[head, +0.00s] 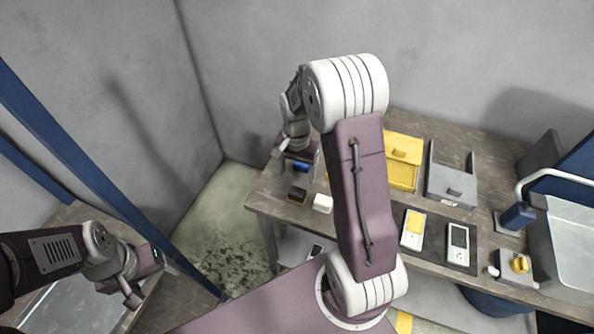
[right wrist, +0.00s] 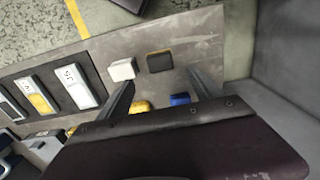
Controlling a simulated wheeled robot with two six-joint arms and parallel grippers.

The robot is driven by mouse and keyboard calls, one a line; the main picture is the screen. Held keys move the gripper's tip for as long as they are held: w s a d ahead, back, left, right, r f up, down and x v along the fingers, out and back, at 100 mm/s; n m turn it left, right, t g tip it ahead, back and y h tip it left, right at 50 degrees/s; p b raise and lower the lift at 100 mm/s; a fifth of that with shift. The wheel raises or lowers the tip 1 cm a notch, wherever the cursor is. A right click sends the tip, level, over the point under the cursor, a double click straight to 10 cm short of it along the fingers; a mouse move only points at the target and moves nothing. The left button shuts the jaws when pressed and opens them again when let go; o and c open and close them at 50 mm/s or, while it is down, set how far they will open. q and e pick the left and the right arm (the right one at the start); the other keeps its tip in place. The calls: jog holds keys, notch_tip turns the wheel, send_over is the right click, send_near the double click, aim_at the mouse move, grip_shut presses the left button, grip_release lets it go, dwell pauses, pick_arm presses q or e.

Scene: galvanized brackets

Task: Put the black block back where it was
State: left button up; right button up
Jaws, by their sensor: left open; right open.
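The black block (head: 297,195), dark with a brownish edge, lies near the left end of the workbench (head: 266,195). In the right wrist view the black block (right wrist: 160,62) lies on the bare bench top, ahead of the space between the fingers. My right gripper (right wrist: 162,88) is open and empty, above the bench's left end, apart from the block. In the head view my right arm covers part of the bench. My left gripper (head: 150,277) is open and empty at the lower left, away from the bench.
A white block (head: 322,203) sits right beside the black block. A blue block (right wrist: 180,99) and a yellow piece (right wrist: 141,107) lie nearer my right gripper. A yellow box (head: 404,160), a grey box (head: 452,186), several panels and a sink (head: 570,245) stand farther right.

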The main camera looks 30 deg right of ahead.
jog(key=s+a+r+n, duration=0.1)
jog(key=s+a+n, duration=0.2)
jog(key=s+n, duration=0.2)
jog(key=s+a+r+n+t, duration=0.1)
jog(key=s+a+n, duration=0.3)
jog(key=s, duration=0.3)
jog(key=shift+s+a+n, duration=0.15)
jog(key=shift+s+n, duration=0.05)
jog(key=shift+n, duration=0.2)
